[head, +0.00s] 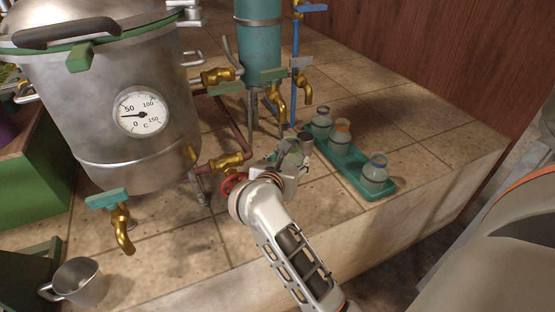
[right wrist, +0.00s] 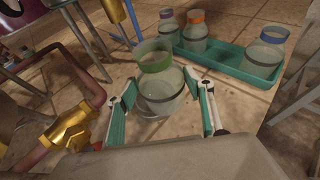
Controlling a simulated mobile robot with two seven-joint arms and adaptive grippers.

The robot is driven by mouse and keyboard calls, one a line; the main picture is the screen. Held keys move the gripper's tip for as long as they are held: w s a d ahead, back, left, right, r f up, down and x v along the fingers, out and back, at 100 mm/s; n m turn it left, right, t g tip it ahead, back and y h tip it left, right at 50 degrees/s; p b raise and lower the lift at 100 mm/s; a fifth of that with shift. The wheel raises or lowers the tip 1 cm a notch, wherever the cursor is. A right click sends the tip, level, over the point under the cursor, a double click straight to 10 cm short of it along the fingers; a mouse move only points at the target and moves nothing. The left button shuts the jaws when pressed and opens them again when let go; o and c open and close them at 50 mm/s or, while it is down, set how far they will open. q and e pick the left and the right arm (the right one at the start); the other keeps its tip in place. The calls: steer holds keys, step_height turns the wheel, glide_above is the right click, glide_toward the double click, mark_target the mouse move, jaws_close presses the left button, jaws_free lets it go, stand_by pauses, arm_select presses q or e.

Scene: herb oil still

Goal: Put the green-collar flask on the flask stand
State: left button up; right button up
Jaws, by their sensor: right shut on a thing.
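The green-collar flask (right wrist: 160,92) is a clear, rounded bottle with a green ring at its neck. In the right wrist view it stands between the two fingers of my right gripper (right wrist: 165,112), which is shut on it. In the head view the right gripper (head: 289,160) is on the tiled counter below the teal column, and it hides much of the flask (head: 292,146). Whether the flask touches the counter is hard to tell. I cannot pick out the flask stand with certainty. My left gripper is not in view.
A teal tray (right wrist: 228,62) right of the gripper holds purple-collar (right wrist: 168,28), orange-collar (right wrist: 195,35) and blue-collar (right wrist: 265,55) flasks. Brass taps (head: 277,90) hang close behind; a red-wheel valve (head: 233,183) is just left. A metal mug (head: 80,284) stands front left.

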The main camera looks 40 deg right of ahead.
steer(key=w, duration=0.2)
steer(key=w+d, duration=0.1)
steer(key=w, duration=0.2)
steer(key=shift+w+d+f+b, duration=0.1)
steer(key=shift+b, duration=0.25)
steer(key=shift+o, duration=0.2)
steer(key=shift+f+b, duration=0.75)
steer(key=shift+f, duration=1.15)
steer(key=shift+r, duration=0.25)
steer(key=shift+c, duration=0.2)
steer(key=shift+f, duration=0.25)
steer(key=o, duration=1.2)
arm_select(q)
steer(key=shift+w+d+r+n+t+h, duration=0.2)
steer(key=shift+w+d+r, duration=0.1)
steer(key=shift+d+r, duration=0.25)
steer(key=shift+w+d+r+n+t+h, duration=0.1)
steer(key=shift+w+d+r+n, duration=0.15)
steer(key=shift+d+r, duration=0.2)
arm_select(e)
steer(key=shift+r, duration=0.1)
